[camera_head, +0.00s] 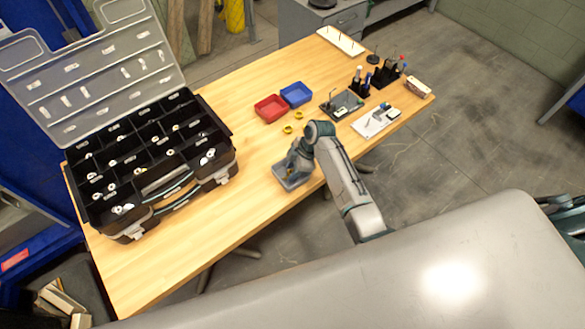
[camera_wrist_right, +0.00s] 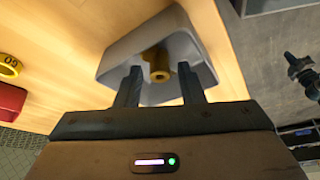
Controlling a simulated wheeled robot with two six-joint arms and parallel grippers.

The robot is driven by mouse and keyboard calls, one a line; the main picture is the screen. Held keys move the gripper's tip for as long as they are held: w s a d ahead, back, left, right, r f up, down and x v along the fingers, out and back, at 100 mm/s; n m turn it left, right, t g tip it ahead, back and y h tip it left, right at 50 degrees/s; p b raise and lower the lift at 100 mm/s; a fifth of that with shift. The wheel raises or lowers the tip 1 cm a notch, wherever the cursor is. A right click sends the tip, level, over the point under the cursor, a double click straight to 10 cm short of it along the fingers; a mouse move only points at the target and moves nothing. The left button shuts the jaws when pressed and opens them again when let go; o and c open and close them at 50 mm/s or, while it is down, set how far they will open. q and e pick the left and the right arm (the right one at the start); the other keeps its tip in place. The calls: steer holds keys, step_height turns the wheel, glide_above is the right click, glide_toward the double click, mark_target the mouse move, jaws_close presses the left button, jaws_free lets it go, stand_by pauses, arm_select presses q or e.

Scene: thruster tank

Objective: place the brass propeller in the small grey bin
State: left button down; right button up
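The small grey bin (camera_head: 284,185) stands on the wooden table near its front edge, partly hidden by my right gripper in the head view. It also shows in the right wrist view (camera_wrist_right: 120,62). The brass propeller (camera_wrist_right: 158,68) shows in that view inside the bin's outline, between and beyond my fingertips. Its hub is visible. My right gripper (camera_wrist_right: 160,72) is over the bin, with its fingers spread and a gap on each side of the propeller. Whether the propeller rests on the bin floor is hard to tell. My left gripper is not in view.
A black compartment case (camera_head: 150,160) with its lid raised fills the table's left. Red (camera_head: 271,108) and blue (camera_head: 296,94) trays lie behind the bin, with yellow rings (camera_head: 288,129) close by. Tools and small stands crowd the right end. The front-left table is clear.

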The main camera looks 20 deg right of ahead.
steer(key=shift+r, duration=0.15)
steer(key=b+v, duration=0.2)
steer(key=v, duration=1)
steer(key=shift+b, duration=0.3)
